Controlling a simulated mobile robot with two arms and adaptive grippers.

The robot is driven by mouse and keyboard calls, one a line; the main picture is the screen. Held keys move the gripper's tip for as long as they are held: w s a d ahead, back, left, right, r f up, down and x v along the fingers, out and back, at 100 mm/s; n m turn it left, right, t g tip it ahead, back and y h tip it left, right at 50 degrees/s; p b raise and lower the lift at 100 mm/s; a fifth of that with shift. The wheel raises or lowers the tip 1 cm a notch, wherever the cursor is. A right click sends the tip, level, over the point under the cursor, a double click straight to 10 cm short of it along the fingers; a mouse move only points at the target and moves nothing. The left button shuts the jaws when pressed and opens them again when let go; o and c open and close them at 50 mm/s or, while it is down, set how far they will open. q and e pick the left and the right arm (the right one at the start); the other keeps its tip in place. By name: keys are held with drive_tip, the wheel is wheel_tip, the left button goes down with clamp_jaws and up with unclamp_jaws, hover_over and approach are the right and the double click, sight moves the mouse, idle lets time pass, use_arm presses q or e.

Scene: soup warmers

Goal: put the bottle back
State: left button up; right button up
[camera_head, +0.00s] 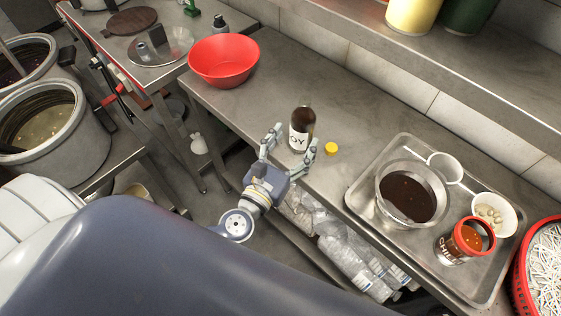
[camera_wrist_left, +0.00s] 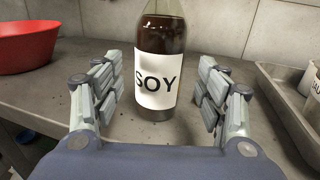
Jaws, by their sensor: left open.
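The soy bottle (camera_head: 301,128), dark brown with a white label, stands upright on the steel counter. Its label reads SOY in the left wrist view (camera_wrist_left: 160,65), where the bottle's top is cut off. My left gripper (camera_head: 290,147) is open at the counter's front edge, with its fingers on either side of the bottle's near side. In the left wrist view, the left gripper (camera_wrist_left: 162,98) shows a gap between each finger and the bottle. A yellow cap (camera_head: 331,149) lies on the counter just right of the bottle. My right gripper is not in view.
A red bowl (camera_head: 224,59) stands on the counter to the left. A metal tray (camera_head: 358,197) to the right holds a bowl of dark sauce (camera_head: 407,196), cups and a chili can (camera_head: 452,247). A shelf (camera_head: 440,65) runs above the back. Plastic bottles (camera_head: 345,260) lie below the counter.

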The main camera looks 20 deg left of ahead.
use_arm(q)
drive_tip(key=s+b, duration=0.1)
drive_tip(key=s, duration=0.6)
drive_tip(key=shift+a+b, duration=0.35)
drive_tip(key=shift+b, duration=0.05)
